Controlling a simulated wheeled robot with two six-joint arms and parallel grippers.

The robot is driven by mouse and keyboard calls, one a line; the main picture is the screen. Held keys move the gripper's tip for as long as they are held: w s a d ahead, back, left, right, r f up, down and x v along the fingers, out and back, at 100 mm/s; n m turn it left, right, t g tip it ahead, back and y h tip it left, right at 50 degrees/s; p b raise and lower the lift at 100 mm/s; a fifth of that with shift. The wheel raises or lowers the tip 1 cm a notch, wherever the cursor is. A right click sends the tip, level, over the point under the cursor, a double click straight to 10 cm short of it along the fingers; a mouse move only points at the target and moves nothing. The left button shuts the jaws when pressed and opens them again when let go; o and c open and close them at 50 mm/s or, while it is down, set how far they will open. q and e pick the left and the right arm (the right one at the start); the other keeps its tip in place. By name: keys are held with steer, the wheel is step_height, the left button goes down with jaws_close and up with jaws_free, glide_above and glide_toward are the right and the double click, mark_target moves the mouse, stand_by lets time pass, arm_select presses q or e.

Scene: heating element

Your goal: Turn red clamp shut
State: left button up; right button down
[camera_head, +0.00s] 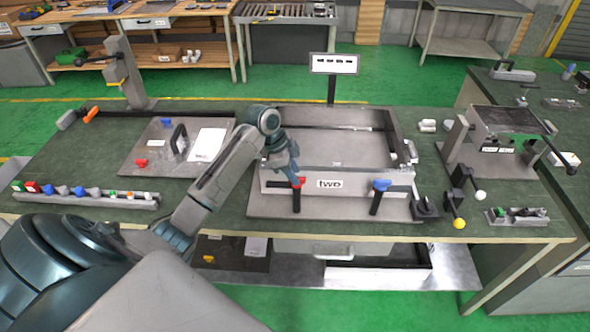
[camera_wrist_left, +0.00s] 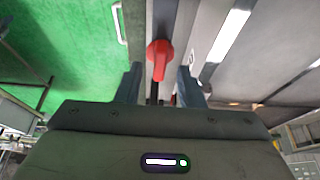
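The red clamp (camera_head: 299,182) is on the front wall of the grey frame box (camera_head: 365,185) marked "two", left of the label. It sits above a black post. In the left wrist view the red clamp (camera_wrist_left: 159,55) shows a round head and a narrow handle pointing toward the gripper. My left gripper (camera_head: 293,176) is right at the clamp in the head view. In the wrist view its two fingers (camera_wrist_left: 161,88) are apart, one on each side of the clamp's handle, with gaps visible. My right gripper is not in view.
A blue clamp (camera_head: 381,185) is on the same wall to the right. A sign (camera_head: 333,64) stands behind the box. Levers with white and yellow knobs (camera_head: 459,223) stand at the right. A rack of coloured parts (camera_head: 88,198) lies at the left.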

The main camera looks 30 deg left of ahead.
arm_select(q)
steer(key=shift+w+d+f, duration=0.1)
steer(key=shift+d+f, duration=0.1)
steer(key=shift+f, duration=0.5)
jaws_close()
